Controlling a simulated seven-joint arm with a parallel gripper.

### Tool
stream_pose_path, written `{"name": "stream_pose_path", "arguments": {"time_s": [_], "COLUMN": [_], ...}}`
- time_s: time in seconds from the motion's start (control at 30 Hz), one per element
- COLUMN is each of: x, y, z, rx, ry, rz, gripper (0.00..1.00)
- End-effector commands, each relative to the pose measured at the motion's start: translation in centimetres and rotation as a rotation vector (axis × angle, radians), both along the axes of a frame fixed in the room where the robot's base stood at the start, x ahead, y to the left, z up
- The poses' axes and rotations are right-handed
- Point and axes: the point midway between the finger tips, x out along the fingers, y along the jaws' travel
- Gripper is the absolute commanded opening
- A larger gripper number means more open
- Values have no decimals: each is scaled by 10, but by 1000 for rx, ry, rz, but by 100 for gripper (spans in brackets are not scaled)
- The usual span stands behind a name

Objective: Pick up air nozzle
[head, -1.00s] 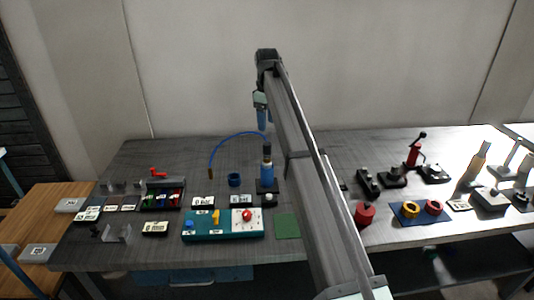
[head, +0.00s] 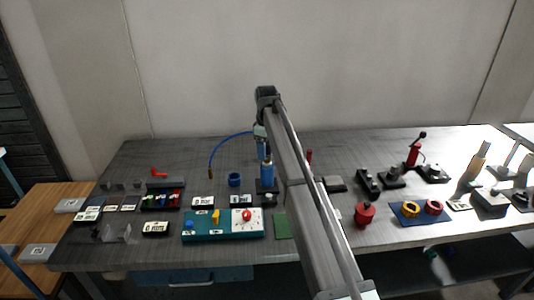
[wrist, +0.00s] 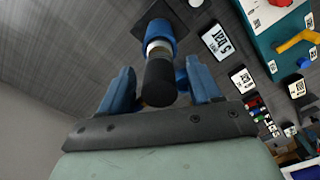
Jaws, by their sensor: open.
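The apparent air nozzle (head: 267,172) is an upright blue tool with a pale band and a black upper part. It stands in a black base (head: 267,188) on the grey table, and a thin blue hose (head: 226,139) arcs to its left. My gripper (head: 262,150) is open just above and around its top in the head view. In the wrist view, the blue fingers of my gripper (wrist: 161,88) lie either side of the black part of the nozzle (wrist: 160,45), with gaps visible. Contact cannot be told. The gripper partly hides the top in the head view.
A blue cup (head: 234,180) stands left of the nozzle. A teal panel with knobs (head: 222,234) and a green mat (head: 283,226) lie in front. A red pot (head: 365,213) and black fixtures (head: 368,182) stand right of my arm. The table behind the cup is mostly clear.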

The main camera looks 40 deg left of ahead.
Motion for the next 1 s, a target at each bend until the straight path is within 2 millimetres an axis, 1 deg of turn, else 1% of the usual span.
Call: {"name": "stream_pose_path", "arguments": {"time_s": [0.07,0.27,0.9,0.93,1.0], "x": [0,0,0,0,0], "y": [0,0,0,0,0], "z": [-4,-4,-4,-4,-4], "rx": [0,1,0,0,1], "ry": [0,-1,-1,-1,-1], "rz": [0,0,0,0,0], "gripper": [63,63,2,0,0]}}
